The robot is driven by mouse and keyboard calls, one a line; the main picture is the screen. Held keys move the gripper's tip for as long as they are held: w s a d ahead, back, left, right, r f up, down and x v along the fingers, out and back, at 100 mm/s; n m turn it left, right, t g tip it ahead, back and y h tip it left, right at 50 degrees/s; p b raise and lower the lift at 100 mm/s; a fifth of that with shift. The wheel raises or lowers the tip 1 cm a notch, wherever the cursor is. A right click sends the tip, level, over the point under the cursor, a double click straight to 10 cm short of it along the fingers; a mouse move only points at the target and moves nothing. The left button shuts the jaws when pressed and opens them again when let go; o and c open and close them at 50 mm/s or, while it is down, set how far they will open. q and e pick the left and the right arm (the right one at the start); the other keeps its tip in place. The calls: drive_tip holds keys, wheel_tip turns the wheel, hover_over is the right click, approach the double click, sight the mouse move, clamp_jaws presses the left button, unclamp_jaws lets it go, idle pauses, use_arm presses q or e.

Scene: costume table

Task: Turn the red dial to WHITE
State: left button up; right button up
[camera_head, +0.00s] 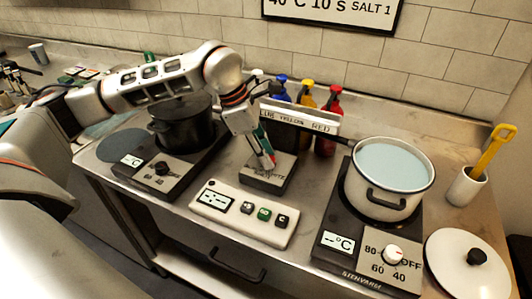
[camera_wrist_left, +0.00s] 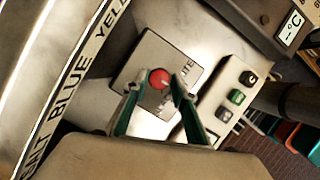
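The red dial (camera_wrist_left: 159,78) is a round knob on a small grey plate (camera_wrist_left: 143,63) in the left wrist view. Lettering on the plate beside it is only partly readable. In the head view the grey dial box (camera_head: 262,182) stands behind the white button panel, and the dial is mostly hidden by my gripper. My left gripper (camera_wrist_left: 157,86) has its two green fingers apart, one on each side of the dial, with a visible gap on the left finger's side. It also shows in the head view (camera_head: 265,155), pointing down at the box. My right gripper is not in view.
A white panel (camera_head: 218,199) with several buttons lies in front. A hot plate with a black pot (camera_head: 183,128) is left. A white pot (camera_head: 378,205) of pale liquid stands on a right hot plate. Blue, yellow and red bottles (camera_head: 328,115) stand behind a labelled rack (camera_head: 300,118).

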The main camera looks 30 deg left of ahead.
use_arm(q)
clamp_jaws()
drive_tip(key=shift+n, duration=0.3)
drive_tip(key=n+t, duration=0.1)
drive_tip(key=n, duration=0.2)
drive_tip(key=shift+s+d+y+b, duration=0.1)
drive_tip(key=shift+y+b, duration=0.3)
drive_tip(key=shift+s+d+n+t+y+b, duration=0.1)
drive_tip(key=shift+n+t+y+b, duration=0.2)
drive_tip(key=shift+n, duration=0.95)
drive_tip(key=shift+d+n+t+y+b, duration=0.1)
drive_tip(key=shift+n+t+y, duration=0.3)
drive_tip(key=shift+n, duration=0.85)
drive_tip(key=o, duration=0.6)
unclamp_jaws()
